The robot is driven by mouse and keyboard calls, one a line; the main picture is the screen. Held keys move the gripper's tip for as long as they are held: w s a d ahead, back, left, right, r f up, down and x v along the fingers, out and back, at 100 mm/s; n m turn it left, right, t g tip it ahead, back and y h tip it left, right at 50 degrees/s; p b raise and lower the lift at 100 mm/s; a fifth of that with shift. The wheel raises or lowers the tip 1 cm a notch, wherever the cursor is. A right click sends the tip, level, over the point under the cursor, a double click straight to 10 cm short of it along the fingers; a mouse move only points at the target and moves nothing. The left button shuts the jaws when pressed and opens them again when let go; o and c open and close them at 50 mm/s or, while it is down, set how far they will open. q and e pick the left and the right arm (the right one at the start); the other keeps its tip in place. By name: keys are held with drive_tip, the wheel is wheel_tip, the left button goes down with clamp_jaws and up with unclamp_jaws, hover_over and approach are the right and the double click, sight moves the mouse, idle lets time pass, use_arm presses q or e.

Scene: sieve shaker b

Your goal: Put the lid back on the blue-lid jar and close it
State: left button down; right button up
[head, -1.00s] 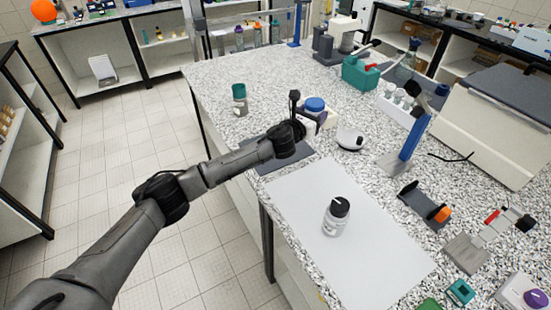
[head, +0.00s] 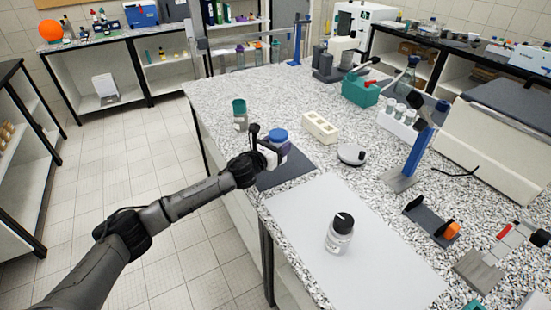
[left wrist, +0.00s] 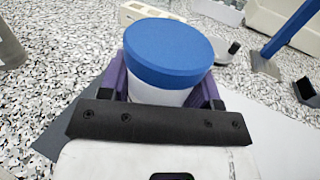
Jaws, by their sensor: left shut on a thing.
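The blue-lid jar shows in the head view with its blue lid (head: 277,134) on top. In the left wrist view the wide blue lid (left wrist: 168,52) sits on the white jar body (left wrist: 158,96), looking level. My left gripper (head: 271,150) is shut on the jar, with purple fingers on both sides of the body below the lid. The jar is over the dark mat (head: 294,171) near the bench's left edge. I cannot tell whether its base touches the mat. The lower body is hidden by the gripper. My right gripper is not in view.
A cream block with holes (head: 320,127) and a round white-and-black device (head: 351,154) are to the right. A green-topped container (head: 239,115) stands behind. A black-capped bottle (head: 340,234) stands on the pale sheet (head: 300,205), otherwise clear. A blue stand (head: 416,155) is farther right.

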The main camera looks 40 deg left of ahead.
use_arm(q)
drive_tip(key=shift+s+a+f, duration=0.15)
drive_tip(key=shift+s+a, duration=0.05)
drive_tip(key=shift+a, duration=0.1)
drive_tip(key=shift+f, duration=0.1)
drive_tip(key=shift+f, duration=0.3)
wheel_tip(320, 180, down, 3)
drive_tip(key=shift+f+b, duration=0.2)
drive_tip(key=shift+b, duration=0.85)
drive_tip(key=shift+r, duration=0.1)
drive_tip(key=shift+c, duration=1.6)
unclamp_jaws()
drive_tip(key=shift+f, duration=0.2)
